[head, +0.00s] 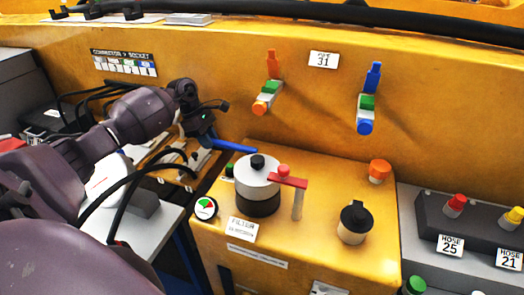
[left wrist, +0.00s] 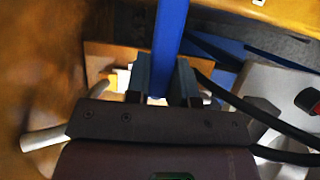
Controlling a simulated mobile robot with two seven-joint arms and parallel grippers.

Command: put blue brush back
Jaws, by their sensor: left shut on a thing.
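My left gripper (head: 208,138) is shut on a blue bar-like handle (head: 236,146), which looks like the blue brush. The handle sticks out to the right of the jaws, over the back left of the yellow housing. In the left wrist view the blue handle (left wrist: 170,45) stands between the two fingers (left wrist: 160,80) and runs up out of the picture. No bristles can be made out. Where the brush belongs cannot be told from these views. My right gripper is not in view.
The yellow housing (head: 330,200) carries a filter canister (head: 258,180), a red-topped lever (head: 288,181) and a black cap (head: 355,217). Orange and blue fittings (head: 366,108) stick out of the yellow wall. Black cables (head: 85,95) and a small wooden tray (head: 185,178) lie near my left arm.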

